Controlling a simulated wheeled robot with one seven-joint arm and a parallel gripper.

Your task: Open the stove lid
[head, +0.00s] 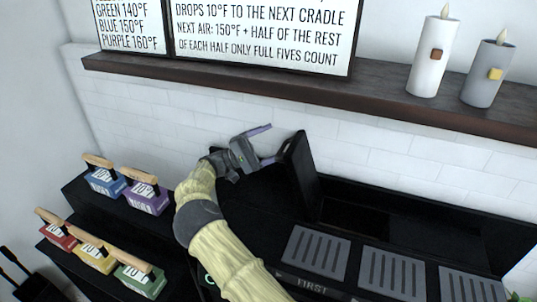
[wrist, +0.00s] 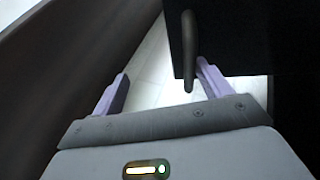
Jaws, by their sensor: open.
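The stove (head: 370,215) is a black unit against the tiled wall, with slotted grey plates along its front. A black panel, which looks like the stove lid (head: 305,175), stands steeply raised at its left part. My gripper (head: 268,143) is open just left of the lid's upper edge, fingers pointing toward it. In the wrist view the lid (wrist: 230,40) fills the upper right. A dark rounded bar, likely its handle (wrist: 188,50), lies between my open purple fingers (wrist: 163,72), close to the right one. I cannot tell whether that finger touches it. My arm hides part of the stove.
A dark shelf (head: 300,92) runs above, carrying a sign (head: 262,35) and two candles, white (head: 432,58) and grey (head: 488,75). Several coloured, wooden-handled weights, including a purple one (head: 147,197), stand on black steps at left. Open space lies above the slotted plates.

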